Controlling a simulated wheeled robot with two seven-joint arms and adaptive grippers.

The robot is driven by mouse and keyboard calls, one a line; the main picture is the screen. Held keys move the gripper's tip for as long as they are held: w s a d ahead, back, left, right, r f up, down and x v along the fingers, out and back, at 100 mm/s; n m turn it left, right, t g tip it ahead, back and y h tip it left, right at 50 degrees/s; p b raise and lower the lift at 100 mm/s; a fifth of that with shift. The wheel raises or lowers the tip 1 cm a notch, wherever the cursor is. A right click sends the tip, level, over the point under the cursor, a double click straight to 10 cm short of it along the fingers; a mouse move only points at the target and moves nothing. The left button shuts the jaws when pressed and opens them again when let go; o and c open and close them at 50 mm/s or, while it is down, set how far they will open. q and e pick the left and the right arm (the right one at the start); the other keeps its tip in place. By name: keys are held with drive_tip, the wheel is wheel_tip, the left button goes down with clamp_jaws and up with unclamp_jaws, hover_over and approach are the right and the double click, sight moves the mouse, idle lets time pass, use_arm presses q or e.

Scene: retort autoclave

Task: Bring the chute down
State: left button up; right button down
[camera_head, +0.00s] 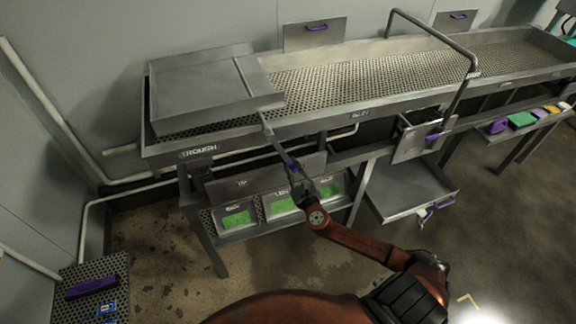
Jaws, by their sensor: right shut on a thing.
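A grey metal tray-like box (200,88) lies over the left end of the long trough, and I take it to be the chute, though no label confirms this. A thin metal bar (267,128) runs from its front right corner down towards a purple grip (291,164). My right gripper (292,172) is at this purple grip, in front of the trough, and is shut on it. The fingertips are small and partly blend with the bar. My left gripper is not in view.
The perforated trough (222,146) runs to the right under a bent pipe (436,36). Below are a shelf with green-screened panels (237,220), a flap with a purple handle (416,141) and a lower tray (408,190). A perforated stand (118,270) is at lower left.

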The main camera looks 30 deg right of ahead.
drive_tip(key=shift+d+r, duration=0.1)
drive_tip(key=shift+d, duration=0.05)
drive_tip(key=c, duration=1.8)
unclamp_jaws()
drive_tip(key=shift+s, duration=0.1)
drive_tip(key=v, duration=1.2)
